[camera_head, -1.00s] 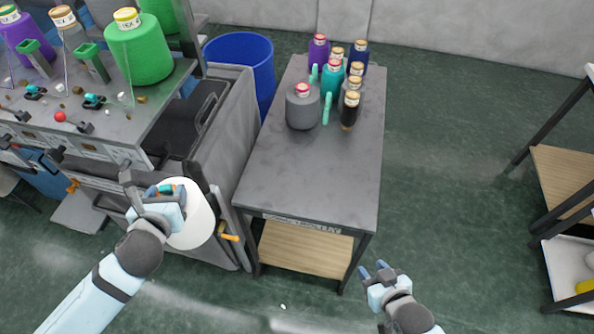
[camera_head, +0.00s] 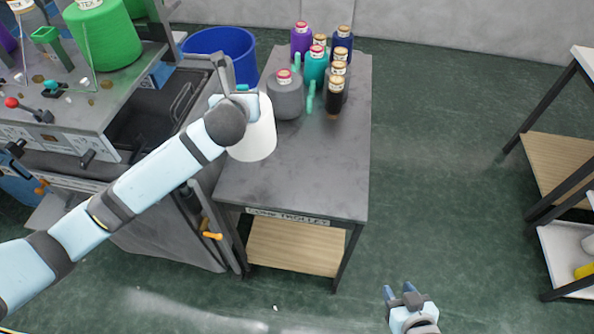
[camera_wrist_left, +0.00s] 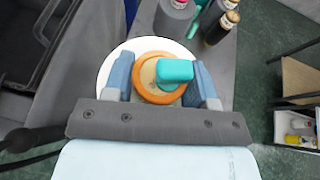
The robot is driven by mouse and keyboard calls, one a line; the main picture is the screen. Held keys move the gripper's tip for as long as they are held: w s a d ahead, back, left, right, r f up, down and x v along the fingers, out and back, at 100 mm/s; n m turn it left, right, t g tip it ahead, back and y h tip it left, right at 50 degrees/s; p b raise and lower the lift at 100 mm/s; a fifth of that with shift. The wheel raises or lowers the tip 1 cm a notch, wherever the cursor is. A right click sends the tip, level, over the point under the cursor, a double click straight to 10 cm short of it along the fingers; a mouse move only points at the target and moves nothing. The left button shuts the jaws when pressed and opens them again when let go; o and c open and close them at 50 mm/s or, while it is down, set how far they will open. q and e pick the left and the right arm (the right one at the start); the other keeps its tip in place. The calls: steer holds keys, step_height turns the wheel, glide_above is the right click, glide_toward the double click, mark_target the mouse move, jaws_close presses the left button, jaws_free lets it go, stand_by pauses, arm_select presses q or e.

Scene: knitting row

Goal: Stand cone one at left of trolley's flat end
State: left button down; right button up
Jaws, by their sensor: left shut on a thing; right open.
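The white cone (camera_head: 256,140) is in my left gripper (camera_head: 240,102), over the left edge of the cone trolley (camera_head: 320,175), beside the grey cone (camera_head: 285,98). I cannot tell whether its base touches the top. In the left wrist view the fingers of the left gripper (camera_wrist_left: 163,80) close on the cone's orange-brown top, where a teal piece (camera_wrist_left: 175,71) shows; the white cone body (camera_wrist_left: 108,66) spreads below. The near, flat end of the trolley is bare. My right gripper (camera_head: 400,291) is open and empty, over the floor right of the trolley.
Several purple, teal, navy and black cones (camera_head: 335,96) and teal pegs (camera_head: 311,96) crowd the trolley's far half. The knitting machine (camera_head: 95,120) stands close on the left, with a blue bin (camera_head: 224,52) behind. A shelf rack (camera_head: 560,165) stands at the right.

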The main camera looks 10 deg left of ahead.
arm_select(q)
steer(key=shift+y, duration=0.3)
steer(key=w+r, duration=0.1)
steer(key=w+b, duration=0.1)
steer(key=w+d+r, duration=0.1)
steer(key=w, duration=0.1)
steer(key=shift+r, duration=0.35)
step_height(320, 180, down, 20)
steer(key=shift+r+b, duration=0.15)
steer(key=shift+b, duration=0.2)
steer(key=shift+d, duration=0.1)
steer(key=shift+c, duration=2.2)
jaws_free()
